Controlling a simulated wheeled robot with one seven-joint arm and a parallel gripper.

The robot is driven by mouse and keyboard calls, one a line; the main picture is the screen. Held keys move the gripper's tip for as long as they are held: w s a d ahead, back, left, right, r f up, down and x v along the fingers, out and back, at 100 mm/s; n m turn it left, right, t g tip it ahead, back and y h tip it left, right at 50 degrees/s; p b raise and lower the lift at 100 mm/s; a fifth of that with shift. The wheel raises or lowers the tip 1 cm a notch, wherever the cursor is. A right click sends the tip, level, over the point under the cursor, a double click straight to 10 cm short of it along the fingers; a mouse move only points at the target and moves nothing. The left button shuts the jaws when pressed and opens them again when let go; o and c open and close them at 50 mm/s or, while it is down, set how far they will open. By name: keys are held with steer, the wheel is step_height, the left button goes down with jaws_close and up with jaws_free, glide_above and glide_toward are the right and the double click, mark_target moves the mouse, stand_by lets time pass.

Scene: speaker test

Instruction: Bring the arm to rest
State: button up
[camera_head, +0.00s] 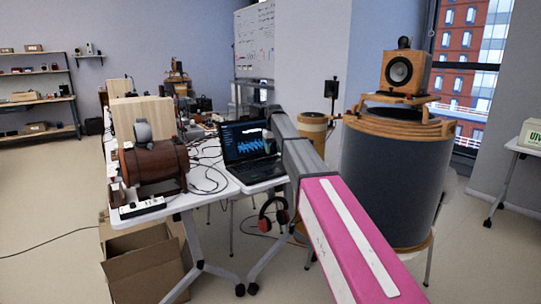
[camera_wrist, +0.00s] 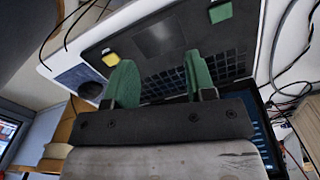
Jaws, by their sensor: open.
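My gripper (camera_wrist: 159,58) shows in the wrist view with two green fingers spread apart and nothing between them. It is over the open laptop (camera_wrist: 228,62), whose keyboard and touchpad lie beyond the fingers. I cannot tell how much space separates the fingers from the keyboard. In the head view my pink and grey arm reaches from the bottom right toward the laptop (camera_head: 244,138) at the table's right end. The gripper itself is not clear in that view.
The white table (camera_head: 188,200) carries a brown drum-shaped device (camera_head: 155,166), a power strip (camera_head: 142,207) and loose cables. A large dark cylinder (camera_head: 392,180) with a wooden speaker (camera_head: 401,72) on top stands right of my arm. A cardboard box (camera_head: 143,268) sits on the floor.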

steer(key=s+d+f+m, duration=0.1)
steer(key=s+d+f, duration=0.5)
steer(key=s+f, duration=0.5)
steer(key=s+d+f+m, duration=0.1)
steer(key=s+d+f, duration=0.4)
steer(key=s+f, duration=0.6)
steer(key=s+d+f+m, duration=0.1)
steer(key=s+d+f, duration=0.5)
steer(key=s+f, duration=0.5)
steer(key=s, duration=0.6)
steer(key=shift+s+d+m, duration=0.3)
steer(key=shift+d+m, duration=0.05)
steer(key=shift+m, duration=0.05)
